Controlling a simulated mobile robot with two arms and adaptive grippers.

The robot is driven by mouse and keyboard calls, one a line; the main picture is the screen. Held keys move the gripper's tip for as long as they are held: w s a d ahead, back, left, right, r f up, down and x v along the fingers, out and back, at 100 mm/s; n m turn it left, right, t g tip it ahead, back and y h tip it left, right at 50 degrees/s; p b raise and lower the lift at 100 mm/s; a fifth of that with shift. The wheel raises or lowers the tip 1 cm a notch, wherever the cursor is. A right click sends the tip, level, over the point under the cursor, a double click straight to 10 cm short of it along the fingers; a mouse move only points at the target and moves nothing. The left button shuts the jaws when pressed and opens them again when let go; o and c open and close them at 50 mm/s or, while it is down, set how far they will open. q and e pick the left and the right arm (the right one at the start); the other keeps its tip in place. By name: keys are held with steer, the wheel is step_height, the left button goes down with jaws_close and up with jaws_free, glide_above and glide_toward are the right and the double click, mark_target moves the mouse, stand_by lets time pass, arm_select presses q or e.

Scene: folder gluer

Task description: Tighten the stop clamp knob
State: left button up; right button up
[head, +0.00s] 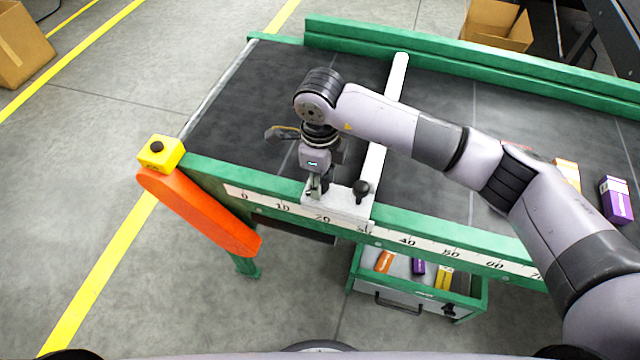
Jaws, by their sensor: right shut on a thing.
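The stop clamp is a white block (344,205) on the green front rail, at the scale between about 20 and 30. A long white stop bar (376,150) runs from it across the dark belt. A black knob (362,188) stands on the block's right part. My right gripper (317,192) points down at the block's left part, to the left of this black knob and apart from it. Its fingers are shut on a small part of the clamp there, which they mostly hide. My left gripper is not in view.
A yellow box with a black button (161,153) and an orange guard (200,213) are at the table's left end. Small cartons, one purple (615,200), lie on the belt at the right. A green-framed drawer (480,300) with cartons is below the rail.

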steer(key=m+b, duration=0.3)
steer(key=m, duration=0.1)
steer(key=shift+f+m, duration=0.15)
steer(key=shift+m, duration=0.25)
steer(key=m+b, duration=0.3)
steer(key=m, duration=0.2)
steer(key=shift+b, duration=0.3)
steer(key=m+b, duration=0.2)
steer(key=m, duration=0.2)
steer(key=shift+m, duration=0.4)
steer(key=m+b, duration=0.2)
steer(key=m, duration=0.2)
steer(key=shift+m, duration=0.4)
steer(key=shift+r, duration=0.2)
steer(key=o, duration=1.2)
